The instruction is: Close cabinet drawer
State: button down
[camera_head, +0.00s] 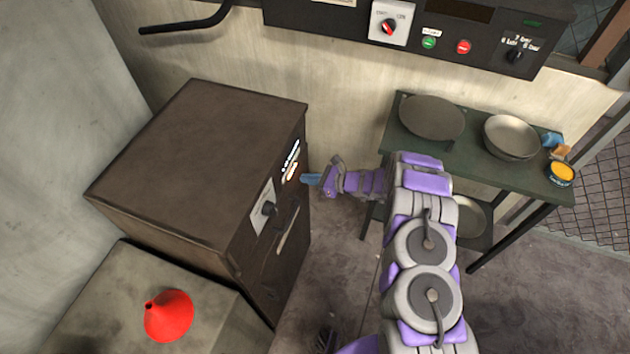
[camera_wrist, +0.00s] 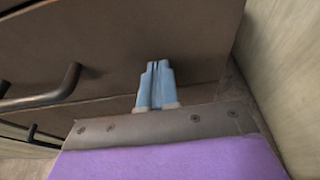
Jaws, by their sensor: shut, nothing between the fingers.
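The dark brown cabinet (camera_head: 190,160) stands at left in the head view, its front facing right. I cannot tell whether the fingertips touch the panel, or whether a drawer gap shows.
A green table (camera_head: 470,155) stands right of my arm, bearing a dark plate (camera_head: 432,117), a bowl (camera_head: 511,137) and a yellow can (camera_head: 560,174). A red funnel (camera_head: 169,316) rests on a lower surface at front left. A control panel (camera_head: 420,30) is on the back wall. Floor shows between cabinet and table.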

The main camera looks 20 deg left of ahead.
jog(key=shift+a+r, duration=0.25)
